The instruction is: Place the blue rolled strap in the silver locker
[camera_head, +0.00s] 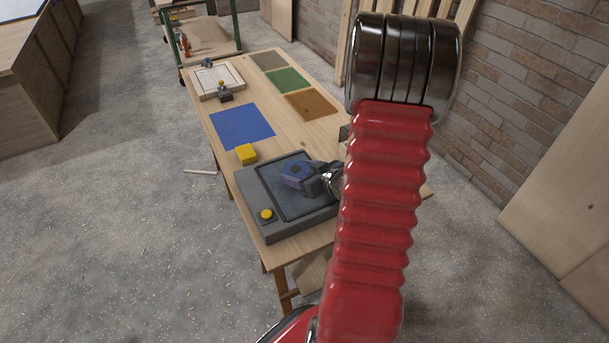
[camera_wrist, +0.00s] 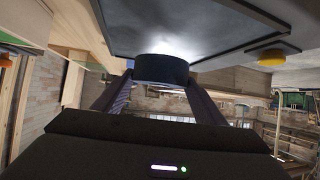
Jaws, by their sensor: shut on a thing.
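My gripper (camera_head: 308,183) is shut on the blue rolled strap (camera_head: 295,169), over the dark framed panel of a grey box (camera_head: 253,199) on the table. The box has a yellow button at its near left corner. I cannot tell whether this box is the silver locker; no other clear locker shows. In the wrist view, the strap (camera_wrist: 160,69) sits dark and round between the two fingertips of my gripper (camera_wrist: 160,90). The panel of the grey box (camera_wrist: 190,28) lies just beyond it. I cannot tell whether the strap touches the panel.
The wooden table (camera_head: 285,140) also bears a yellow block (camera_head: 245,154), a blue mat (camera_head: 242,127), green and brown mats, and a pale tray (camera_head: 216,82). A brick wall (camera_head: 530,100) stands right. Open concrete floor (camera_head: 110,200) lies left.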

